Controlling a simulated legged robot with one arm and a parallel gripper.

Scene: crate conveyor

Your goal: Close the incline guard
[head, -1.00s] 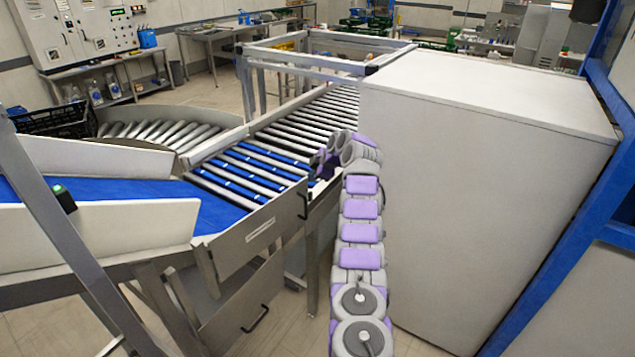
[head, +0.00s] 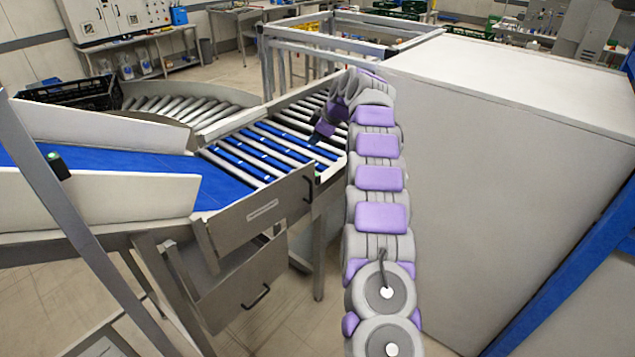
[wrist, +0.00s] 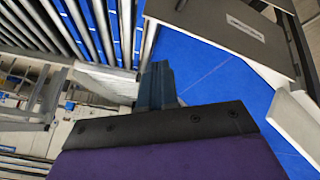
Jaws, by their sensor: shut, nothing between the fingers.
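A grey metal panel (head: 255,216) with a white label and a dark handle at its right end stands at the near edge of the incline's lower end; I take it for the incline guard. It stands out at an angle from the belt side. In the wrist view this panel (wrist: 222,32) is at the upper right. My gripper (head: 316,137) is over the rollers beyond the panel's handle end, apart from the panel. In the wrist view its dark blue fingers (wrist: 156,84) are together with nothing between them. Whether the gripper touches the rollers cannot be told.
A second grey panel (head: 238,292) with a black handle hangs below. The blue incline belt (head: 215,188) has white side walls (head: 98,196). Blue and grey rollers (head: 240,165) run beyond it. A large white cabinet (head: 500,170) stands close on my arm's right. Floor is clear below.

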